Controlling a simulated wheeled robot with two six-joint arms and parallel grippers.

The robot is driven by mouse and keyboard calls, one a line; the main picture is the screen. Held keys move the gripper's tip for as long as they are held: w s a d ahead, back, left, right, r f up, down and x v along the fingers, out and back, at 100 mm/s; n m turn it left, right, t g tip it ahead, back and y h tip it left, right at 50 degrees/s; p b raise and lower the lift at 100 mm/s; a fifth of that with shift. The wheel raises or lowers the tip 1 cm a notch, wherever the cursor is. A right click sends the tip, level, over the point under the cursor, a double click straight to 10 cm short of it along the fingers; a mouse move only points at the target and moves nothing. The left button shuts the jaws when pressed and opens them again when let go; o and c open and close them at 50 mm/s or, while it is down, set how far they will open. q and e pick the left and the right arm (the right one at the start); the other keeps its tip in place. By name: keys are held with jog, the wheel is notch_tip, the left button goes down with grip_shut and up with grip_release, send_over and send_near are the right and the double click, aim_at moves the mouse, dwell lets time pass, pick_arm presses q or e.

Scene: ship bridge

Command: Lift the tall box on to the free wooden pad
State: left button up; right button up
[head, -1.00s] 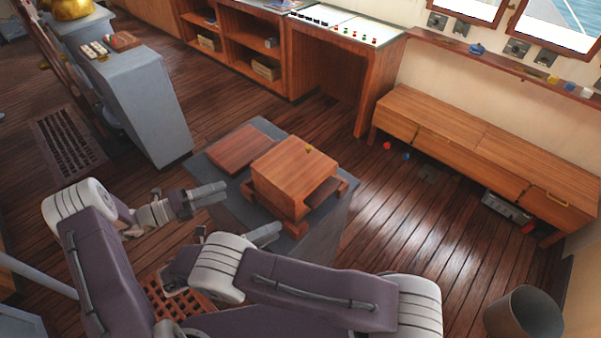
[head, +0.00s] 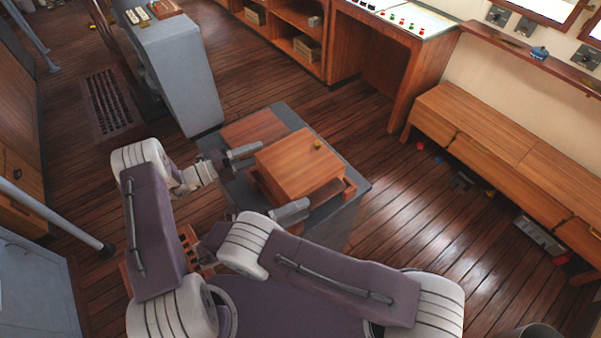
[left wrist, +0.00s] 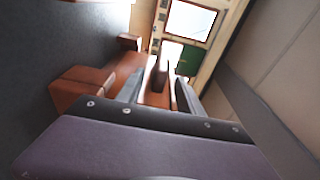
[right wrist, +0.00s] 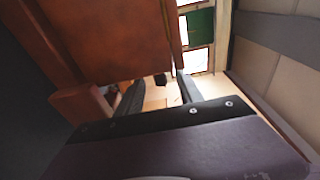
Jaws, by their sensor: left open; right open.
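The tall box (head: 298,160) is a brown wooden block with a small yellow knob on top. It stands on wooden supports (head: 349,188) on a dark grey plinth (head: 340,215). The free wooden pad (head: 252,130) lies flat on the plinth behind and left of it. My left gripper (head: 257,151) is open at the box's left side, close to its back left corner. My right gripper (head: 305,207) is open at the box's near side. The box fills the upper left of the right wrist view (right wrist: 100,40). Whether either gripper touches it is unclear.
A grey console (head: 175,80) stands beyond the plinth on the left. A long wooden bench (head: 500,150) runs along the right wall. Small coloured items lie on the floor before it. Plank floor between bench and plinth is mostly clear.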

aim_at(318, 200)
pick_arm(q)
jog(key=x, duration=0.6)
pick_arm(e)
jog(key=x, duration=0.6)
pick_arm(q)
jog(key=shift+c, duration=0.3)
pick_arm(e)
jog(key=shift+c, duration=0.3)
pick_arm(q)
grip_shut()
pick_arm(e)
grip_shut()
pick_arm(q)
jog(key=shift+r, duration=0.1)
